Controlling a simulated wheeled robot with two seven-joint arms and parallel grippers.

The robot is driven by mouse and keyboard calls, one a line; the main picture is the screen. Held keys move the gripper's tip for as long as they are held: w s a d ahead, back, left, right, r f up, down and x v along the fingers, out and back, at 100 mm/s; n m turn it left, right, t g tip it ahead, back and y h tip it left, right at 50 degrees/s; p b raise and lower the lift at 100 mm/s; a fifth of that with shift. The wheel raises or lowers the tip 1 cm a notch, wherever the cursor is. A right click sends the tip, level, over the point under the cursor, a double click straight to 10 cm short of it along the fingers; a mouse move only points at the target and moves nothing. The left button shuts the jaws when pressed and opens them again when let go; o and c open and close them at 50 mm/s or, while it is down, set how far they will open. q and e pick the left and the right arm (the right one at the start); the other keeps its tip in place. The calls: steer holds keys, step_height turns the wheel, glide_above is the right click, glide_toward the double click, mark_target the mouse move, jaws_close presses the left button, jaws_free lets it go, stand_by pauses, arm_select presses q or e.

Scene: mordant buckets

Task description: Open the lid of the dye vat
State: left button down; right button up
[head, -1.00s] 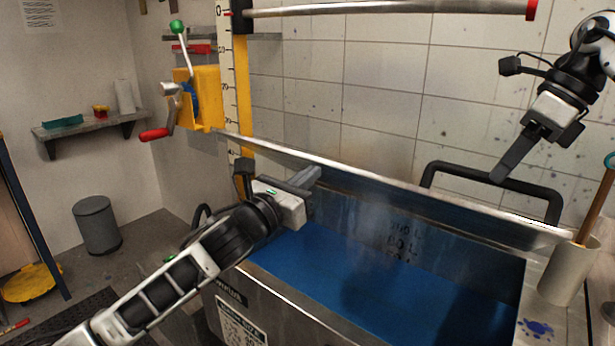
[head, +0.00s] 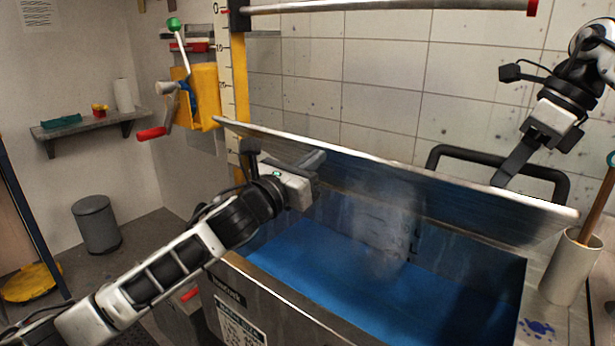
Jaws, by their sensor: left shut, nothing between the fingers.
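The dye vat (head: 290,312) is a steel tank with blue liquid inside. Its lid (head: 440,200) is raised along the back, tilted up, with its metal edge running from upper left to right. My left gripper (head: 312,162) is shut and empty, against or just in front of the left part of the lid's inner side; contact is hard to tell. My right gripper (head: 506,172) is behind the lid's top edge near the black tubular handle (head: 470,152); its fingertips are partly hidden, so I cannot tell its opening.
A grey cup with a wooden stick (head: 568,265) stands at the vat's right. A yellow winch (head: 205,95) with a red-handled crank is on the post at the back left. A grey bin (head: 97,224) stands on the left floor. A horizontal metal bar (head: 390,5) spans above.

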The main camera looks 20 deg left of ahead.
steer(key=shift+w, duration=0.1)
steer(key=shift+r, duration=0.1)
steer(key=shift+a+r, duration=0.15)
